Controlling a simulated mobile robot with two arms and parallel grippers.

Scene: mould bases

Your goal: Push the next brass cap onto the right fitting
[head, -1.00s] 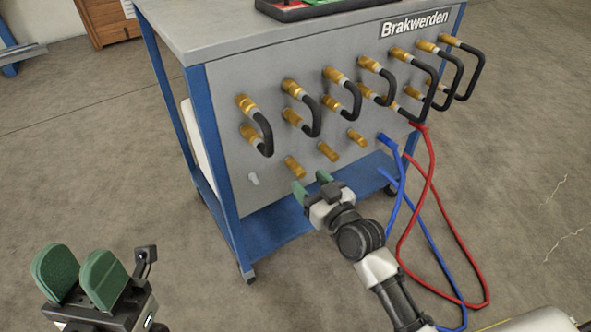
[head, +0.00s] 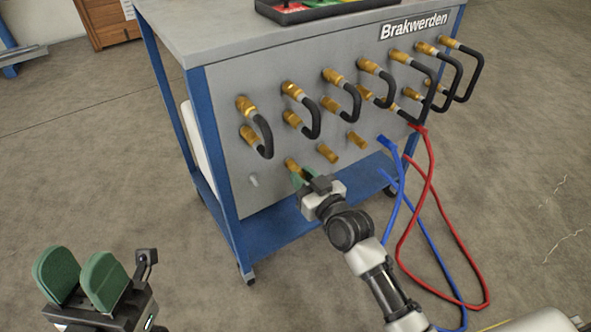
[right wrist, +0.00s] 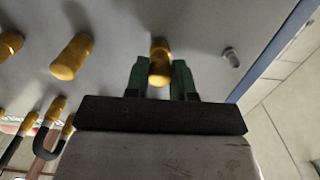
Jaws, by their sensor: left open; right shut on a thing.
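My right gripper (head: 299,178) is at the lower row of the bench's front panel, shut on a brass cap (head: 291,164). In the right wrist view this cap (right wrist: 160,62) stands between the two green fingers (right wrist: 160,80), its far end against the panel; how it seats there is hidden. A bare silver fitting (head: 253,181) is beside it on the left, and shows at right in the right wrist view (right wrist: 231,57). Two more brass caps (head: 328,153) (head: 357,140) are on the panel to the right. My left gripper (head: 80,268) is open and empty at lower left, away from the bench.
Above, several black looped hoses (head: 265,135) with brass ends stick out from the panel (head: 225,100). Blue (head: 402,205) and red (head: 431,175) hoses hang at the right, near my right arm. A dark tray (head: 300,12) is on the bench top. Floor at left is clear.

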